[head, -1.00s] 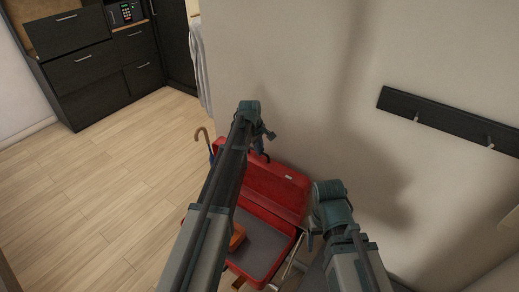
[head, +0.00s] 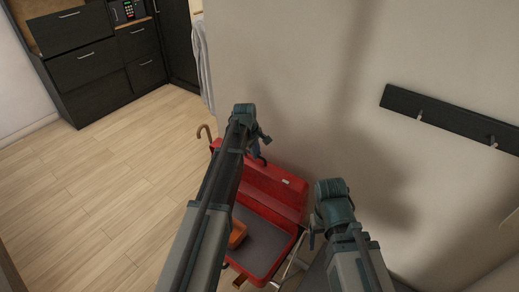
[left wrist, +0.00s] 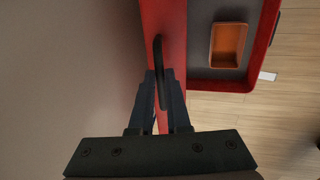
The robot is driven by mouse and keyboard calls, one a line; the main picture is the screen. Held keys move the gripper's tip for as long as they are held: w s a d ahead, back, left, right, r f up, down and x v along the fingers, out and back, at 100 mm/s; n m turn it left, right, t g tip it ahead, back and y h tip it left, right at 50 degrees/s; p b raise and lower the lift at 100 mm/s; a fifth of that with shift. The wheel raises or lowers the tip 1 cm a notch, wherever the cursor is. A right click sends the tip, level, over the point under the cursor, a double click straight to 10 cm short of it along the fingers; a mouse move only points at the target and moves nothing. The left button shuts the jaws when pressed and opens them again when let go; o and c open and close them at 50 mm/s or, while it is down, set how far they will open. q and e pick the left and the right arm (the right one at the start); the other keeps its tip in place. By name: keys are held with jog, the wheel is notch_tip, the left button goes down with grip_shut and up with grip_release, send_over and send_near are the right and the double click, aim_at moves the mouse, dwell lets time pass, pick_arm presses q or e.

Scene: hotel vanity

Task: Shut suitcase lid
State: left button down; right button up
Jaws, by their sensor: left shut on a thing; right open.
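The red suitcase stands open below my arms in the head view. Its lid (head: 277,186) is raised against the wall side, and its dark-lined base (head: 267,245) faces up. My left gripper (head: 259,152) is at the lid's upper edge. In the left wrist view its fingers (left wrist: 160,98) are shut on the black handle (left wrist: 158,62) on the red lid edge. An orange box (left wrist: 228,44) lies in the base; it also shows in the head view (head: 237,235). My right gripper (head: 314,233) is open and empty, beside the suitcase's right side. My left arm hides the suitcase's left part.
The wall (head: 350,120) is close behind the lid. A black hook rail (head: 450,117) hangs at right. A brown cane handle (head: 204,131) rises left of the suitcase. Dark drawers (head: 90,70) stand at the back left, with open wooden floor (head: 90,195) in front.

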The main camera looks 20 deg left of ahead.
pick_arm(q)
jog(key=c, duration=0.9)
grip_release()
jog(key=shift+w, duration=0.1)
jog(key=p+v, duration=1.3)
jog(key=shift+r, duration=0.35)
